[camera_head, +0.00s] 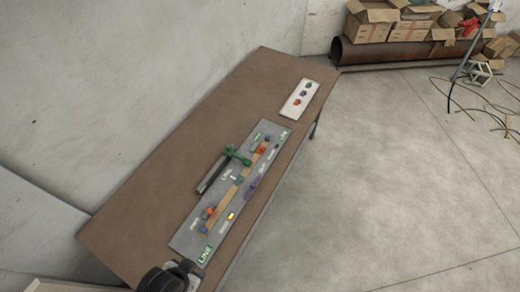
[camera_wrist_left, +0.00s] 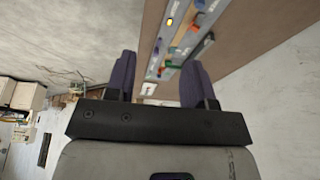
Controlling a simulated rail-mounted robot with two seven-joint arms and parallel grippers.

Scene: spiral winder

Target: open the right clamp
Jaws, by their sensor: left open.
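A grey winder board (camera_head: 180,243) lies on the brown table, with a tan strip (camera_head: 228,198) along it. An orange-red clamp-like block (camera_head: 262,148) sits at the strip's far end. Another orange block (camera_head: 209,212) with blue parts sits at the near end. I cannot tell which is the right clamp or whether either is open. A green piece (camera_head: 236,154) stands near a dark bar. My left gripper (camera_head: 170,277) is at the board's near end, apart from both blocks. In the left wrist view its purple fingers (camera_wrist_left: 156,80) are open and empty, with the board beyond. My right gripper is not in view.
A white panel (camera_head: 299,99) with three coloured knobs lies at the table's far end. The table (camera_head: 125,220) is bare left of the board. A wall runs along its left side.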

